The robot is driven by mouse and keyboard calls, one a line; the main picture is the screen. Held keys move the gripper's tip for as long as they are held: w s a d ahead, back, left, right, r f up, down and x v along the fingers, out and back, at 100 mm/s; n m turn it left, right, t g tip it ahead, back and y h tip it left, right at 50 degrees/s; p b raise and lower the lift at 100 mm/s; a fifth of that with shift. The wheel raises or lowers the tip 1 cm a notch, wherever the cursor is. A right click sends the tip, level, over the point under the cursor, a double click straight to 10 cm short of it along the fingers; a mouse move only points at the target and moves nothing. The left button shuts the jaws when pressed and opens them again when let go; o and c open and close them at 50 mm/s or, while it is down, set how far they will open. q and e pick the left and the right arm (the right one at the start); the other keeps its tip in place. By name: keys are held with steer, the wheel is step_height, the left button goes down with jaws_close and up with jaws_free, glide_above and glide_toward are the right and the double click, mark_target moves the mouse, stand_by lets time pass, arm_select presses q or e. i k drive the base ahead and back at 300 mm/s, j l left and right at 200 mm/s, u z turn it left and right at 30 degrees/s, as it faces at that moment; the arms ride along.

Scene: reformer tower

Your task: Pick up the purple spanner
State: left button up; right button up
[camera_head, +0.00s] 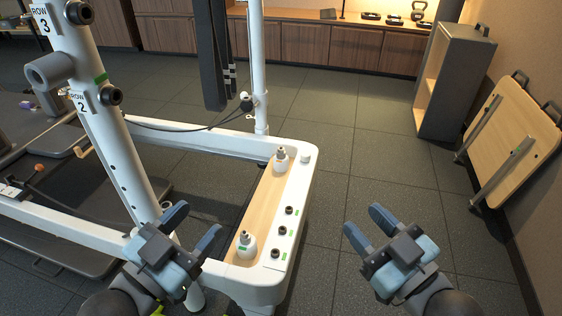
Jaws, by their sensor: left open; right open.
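I cannot make out a purple spanner clearly. A small purple thing (26,104) lies at the far left on the dark platform, too small to tell what it is. My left gripper (193,225) is open and empty, over the near end of the white frame, left of its wooden strip. My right gripper (364,222) is open and empty above the floor, right of the frame. Both grippers are far from the purple thing.
The white frame (309,187) carries several pegs and sockets around a wooden strip (262,204). A white upright post (108,130) stands at left. A grey box (456,80) and a leaning board (515,140) stand at right. The floor (380,150) between is clear.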

mark_target(29, 104)
steer(key=u, duration=1.5)
